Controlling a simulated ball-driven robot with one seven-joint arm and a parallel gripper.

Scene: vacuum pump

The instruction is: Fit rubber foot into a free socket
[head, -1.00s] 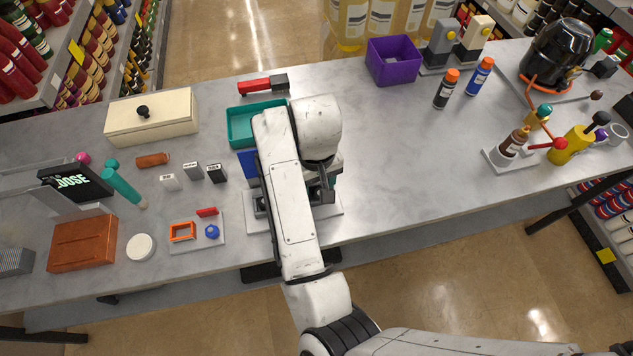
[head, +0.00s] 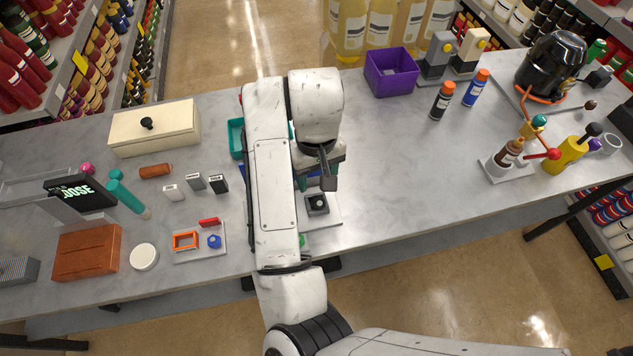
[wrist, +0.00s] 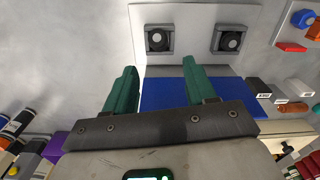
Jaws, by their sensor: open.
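My gripper (wrist: 160,78) is open, with two green fingers apart and nothing visible between them. In the wrist view a pale plate carries two dark square sockets, the left one (wrist: 158,39) and the right one (wrist: 230,39), each with a grey round centre. I cannot tell whether either is filled. In the head view part of the plate (head: 328,222) shows beside my arm, with one dark socket piece (head: 317,204) on it. A blue surface (wrist: 180,95) lies beyond the fingers in the wrist view. I cannot make out a loose rubber foot; my arm hides part of this area.
A teal tray (head: 236,138) is partly behind my arm. To the left are a cream lidded box (head: 155,130), small blocks and a plate with an orange frame (head: 185,240). A purple bin (head: 392,75) and two bottles stand right. The counter's middle right is clear.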

